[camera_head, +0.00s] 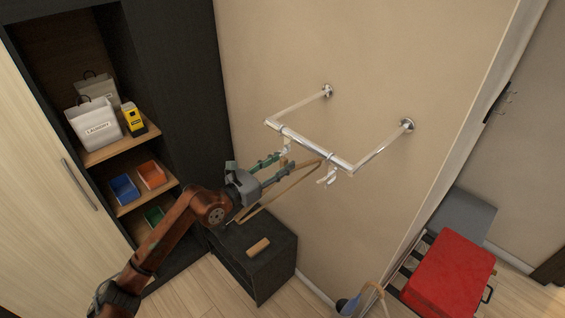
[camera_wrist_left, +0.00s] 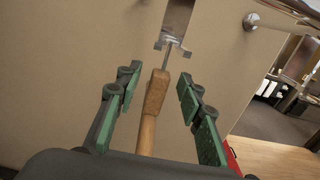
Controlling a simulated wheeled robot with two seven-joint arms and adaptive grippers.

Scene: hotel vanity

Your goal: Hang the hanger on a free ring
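The wooden hanger (camera_head: 300,174) is tilted below the chrome rail (camera_head: 312,148), one arm toward the rail's right end and the other down toward the dark cabinet. My left gripper (camera_head: 283,161) is at the hanger's neck, just under the rail's left ring fitting (camera_head: 286,150). In the left wrist view the fingers (camera_wrist_left: 158,80) are spread, with gaps on both sides of the wooden neck (camera_wrist_left: 156,95). The thin metal stem reaches up to a grey fitting (camera_wrist_left: 172,42); I cannot tell how its hook sits there. A second ring fitting (camera_head: 327,177) hangs farther right. My right gripper is out of view.
A low dark cabinet (camera_head: 262,262) with a small wooden block (camera_head: 258,247) stands below. Open shelves (camera_head: 148,142) with bags and small bins are at left. A red suitcase (camera_head: 450,275) is at lower right. The wall right of the rail is clear.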

